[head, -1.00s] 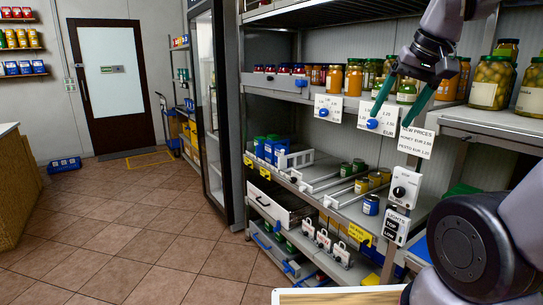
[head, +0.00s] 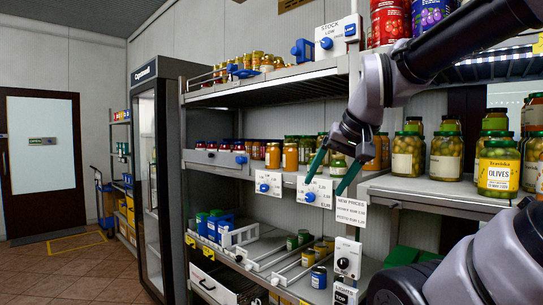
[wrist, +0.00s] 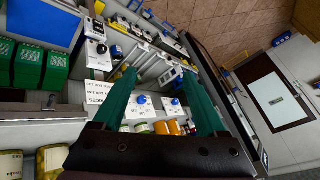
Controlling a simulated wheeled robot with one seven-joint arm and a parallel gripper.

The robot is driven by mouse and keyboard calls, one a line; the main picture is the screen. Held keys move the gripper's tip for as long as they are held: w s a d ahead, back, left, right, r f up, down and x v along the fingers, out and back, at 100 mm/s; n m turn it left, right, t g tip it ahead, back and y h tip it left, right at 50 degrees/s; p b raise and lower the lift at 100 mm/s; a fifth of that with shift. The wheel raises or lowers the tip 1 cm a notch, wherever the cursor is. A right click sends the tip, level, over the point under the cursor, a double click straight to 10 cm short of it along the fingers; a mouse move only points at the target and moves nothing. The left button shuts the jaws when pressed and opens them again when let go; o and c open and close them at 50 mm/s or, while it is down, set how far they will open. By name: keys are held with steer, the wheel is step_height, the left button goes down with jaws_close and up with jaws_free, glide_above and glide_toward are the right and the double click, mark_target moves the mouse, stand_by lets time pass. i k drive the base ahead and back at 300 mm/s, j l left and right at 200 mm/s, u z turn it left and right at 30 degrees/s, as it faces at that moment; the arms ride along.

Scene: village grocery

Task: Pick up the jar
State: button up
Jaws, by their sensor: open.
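Several jars show in the head view, and I cannot tell which one is meant. Orange jars (head: 290,157) stand on the middle shelf to the left of my gripper. Jars with green lids (head: 338,162) stand behind it, partly hidden. Large olive jars (head: 498,167) stand on the shelf at right. My gripper (head: 325,184), with green fingers, is open and empty in front of the middle shelf's price cards. In the wrist view my gripper (wrist: 158,78) has nothing between its fingers, with jar tops (wrist: 172,128) near its base.
Price cards with blue knobs (head: 269,184) hang on the shelf front. A lower shelf (head: 255,250) holds dividers and small jars. A stock box (head: 337,38) stands on the top shelf. A tall dark fridge (head: 158,150) stands at left, with open floor beyond.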

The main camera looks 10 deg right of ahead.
mark_target(273, 151)
steer(key=i+j+z, duration=0.2)
steer(key=i+j, duration=0.2)
steer(key=j, duration=0.25)
steer(key=i+j+z, duration=0.2)
steer(key=i+j, duration=0.2)
steer(key=j, duration=0.25)
steer(key=i+j+z, duration=0.15)
steer(key=j, duration=0.2)
steer(key=i+j+z, duration=0.1)
steer(key=j, duration=0.3)
steer(key=i+j+z, duration=0.1)
steer(key=j, duration=0.3)
steer(key=i, duration=0.1)
